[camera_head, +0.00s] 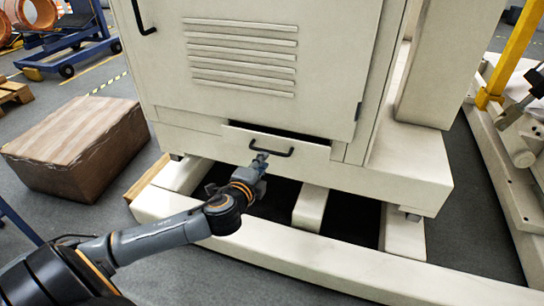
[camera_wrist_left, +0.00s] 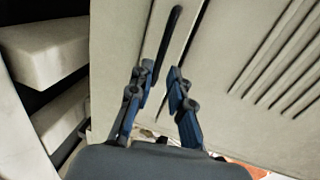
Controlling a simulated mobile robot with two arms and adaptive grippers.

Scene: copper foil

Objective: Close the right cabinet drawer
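The drawer (camera_head: 308,157) is a cream panel low on the cabinet (camera_head: 330,60). A dark gap along its top edge shows it standing partly open. Its black bar handle (camera_head: 275,153) is on the front face. In the left wrist view, the two blue-grey fingers (camera_wrist_left: 160,75) are apart, with one end of the black handle (camera_wrist_left: 169,40) showing between the fingertips. I cannot tell whether they touch it. My right gripper is in neither view.
A cream base frame (camera_head: 330,262) with dark openings lies below the cabinet. A brown wrapped box (camera_head: 85,150) stands on the floor at left. A blue cart (camera_head: 70,40) is behind it. Yellow-posted machinery (camera_head: 505,55) stands at right.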

